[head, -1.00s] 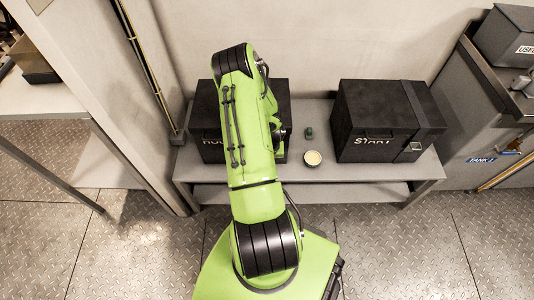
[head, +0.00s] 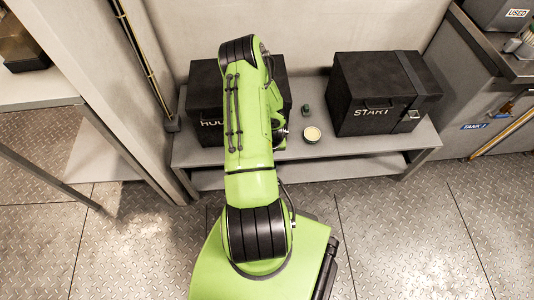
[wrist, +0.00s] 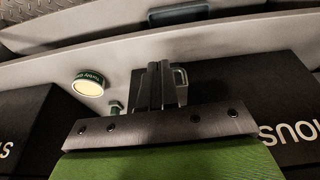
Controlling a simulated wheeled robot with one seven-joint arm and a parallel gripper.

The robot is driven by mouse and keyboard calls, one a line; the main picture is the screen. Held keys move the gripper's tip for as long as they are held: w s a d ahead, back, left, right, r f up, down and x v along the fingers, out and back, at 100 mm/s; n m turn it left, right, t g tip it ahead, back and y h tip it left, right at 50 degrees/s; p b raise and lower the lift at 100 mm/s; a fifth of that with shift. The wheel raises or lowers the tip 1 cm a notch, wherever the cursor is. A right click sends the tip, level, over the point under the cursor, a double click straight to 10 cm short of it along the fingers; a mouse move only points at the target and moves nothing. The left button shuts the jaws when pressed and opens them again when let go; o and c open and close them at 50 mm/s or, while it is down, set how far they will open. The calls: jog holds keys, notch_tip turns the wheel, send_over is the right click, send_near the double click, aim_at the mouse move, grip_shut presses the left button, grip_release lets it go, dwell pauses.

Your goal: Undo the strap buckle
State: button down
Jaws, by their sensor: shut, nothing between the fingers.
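A black box marked START (head: 375,88) stands on the right of the bench. A dark strap (head: 408,75) crosses its right end, with a metal buckle (head: 411,115) low on the front. A second black box (head: 205,90) stands at left, partly behind my arm. In the wrist view that box (wrist: 240,75) is at right, with lettering upside down. My gripper (wrist: 158,68) is shut and empty in front of it. A pale metal frame (wrist: 181,82), which looks like a buckle, shows just right of the fingers; I cannot tell if they touch.
A round tin with a pale lid (head: 312,134) and a small green object (head: 306,111) stand on the grey bench (head: 350,148) between the boxes. A wall panel and post are at left, a grey tank unit (head: 490,95) at right. The floor in front is clear.

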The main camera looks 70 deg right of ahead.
jog(key=shift+f+t+h+p, duration=1.1)
jog(key=shift+f+h+p, duration=1)
jog(key=shift+d, duration=0.1)
